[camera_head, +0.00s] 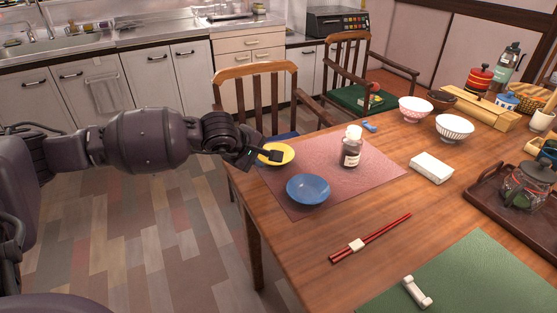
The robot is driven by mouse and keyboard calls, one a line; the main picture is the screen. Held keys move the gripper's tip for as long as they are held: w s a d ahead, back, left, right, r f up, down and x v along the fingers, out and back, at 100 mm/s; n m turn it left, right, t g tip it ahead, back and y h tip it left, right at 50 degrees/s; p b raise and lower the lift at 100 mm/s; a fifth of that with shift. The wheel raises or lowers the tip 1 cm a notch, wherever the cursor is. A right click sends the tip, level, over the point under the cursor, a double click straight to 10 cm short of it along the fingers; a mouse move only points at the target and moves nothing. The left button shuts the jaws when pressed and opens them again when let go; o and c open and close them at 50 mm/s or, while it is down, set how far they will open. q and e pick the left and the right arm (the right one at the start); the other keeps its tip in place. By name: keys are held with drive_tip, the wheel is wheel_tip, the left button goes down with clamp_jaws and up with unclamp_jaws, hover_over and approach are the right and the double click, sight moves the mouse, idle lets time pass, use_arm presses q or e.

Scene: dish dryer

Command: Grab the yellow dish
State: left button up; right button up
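The yellow dish (282,150) lies at the far left corner of the pink placemat (330,161) on the wooden table. My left gripper (265,156) is at the dish's left side, with its dark fingers over the near left rim. The fingers overlap the dish in this view, and I cannot tell whether they touch it or are closed on it. The arm hides part of the dish's left edge. My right gripper is not in view.
Red chopsticks (385,231) lie nearer. A wooden chair (254,70) stands behind the table edge.

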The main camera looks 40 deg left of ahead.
sight(263, 161)
use_arm(q)
drive_tip(key=shift+w+f, duration=0.25)
drive_tip(key=shift+f, duration=0.3)
drive_tip(key=shift+w+f, duration=0.2)
drive_tip(key=shift+f, duration=0.3)
drive_tip(key=shift+w+f+b, duration=0.2)
drive_tip(key=shift+w+b, duration=0.15)
drive_tip(key=shift+w, duration=0.05)
drive_tip(key=shift+r, duration=0.1)
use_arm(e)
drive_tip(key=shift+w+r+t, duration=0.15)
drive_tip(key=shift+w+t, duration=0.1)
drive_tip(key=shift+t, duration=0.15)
use_arm(q)
clamp_jaws()
